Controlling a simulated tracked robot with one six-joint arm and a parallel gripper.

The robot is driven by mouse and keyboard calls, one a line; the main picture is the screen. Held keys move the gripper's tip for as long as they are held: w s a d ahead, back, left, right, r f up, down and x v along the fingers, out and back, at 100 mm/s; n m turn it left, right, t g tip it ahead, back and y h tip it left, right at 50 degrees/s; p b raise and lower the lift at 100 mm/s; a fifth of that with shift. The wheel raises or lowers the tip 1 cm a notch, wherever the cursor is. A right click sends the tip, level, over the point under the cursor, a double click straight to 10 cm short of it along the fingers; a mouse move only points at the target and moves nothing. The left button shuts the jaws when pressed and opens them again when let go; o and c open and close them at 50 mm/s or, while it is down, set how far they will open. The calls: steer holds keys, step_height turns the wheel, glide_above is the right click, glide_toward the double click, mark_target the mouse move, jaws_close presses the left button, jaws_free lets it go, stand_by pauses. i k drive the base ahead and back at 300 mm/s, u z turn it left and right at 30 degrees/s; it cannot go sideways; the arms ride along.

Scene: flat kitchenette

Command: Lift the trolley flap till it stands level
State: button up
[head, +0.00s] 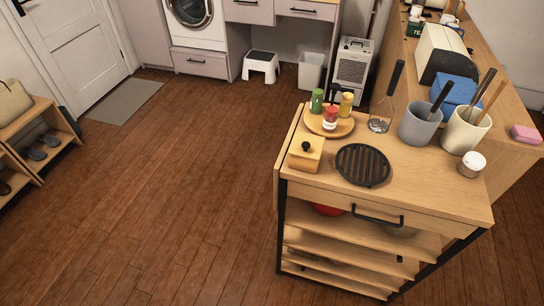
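The wooden trolley (430,195) with a black frame stands at the right in the head view. A narrow wooden panel, which looks like its flap (284,160), hangs down along the trolley's left side. It is seen nearly edge-on, so most of its face is hidden. My gripper is not in view, and nothing is seen touching the flap.
On the trolley top are a round tray (343,130) with small jars, a wooden box (306,152), a black trivet (362,165) and utensil pots (419,123). A counter (508,110) adjoins the right. The wooden floor (190,190) left of the trolley is clear.

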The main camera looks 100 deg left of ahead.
mark_target(280, 162)
steer(key=k, duration=0.95)
steer(key=u, duration=2.5)
steer(key=i, duration=1)
steer(key=u, duration=0.05)
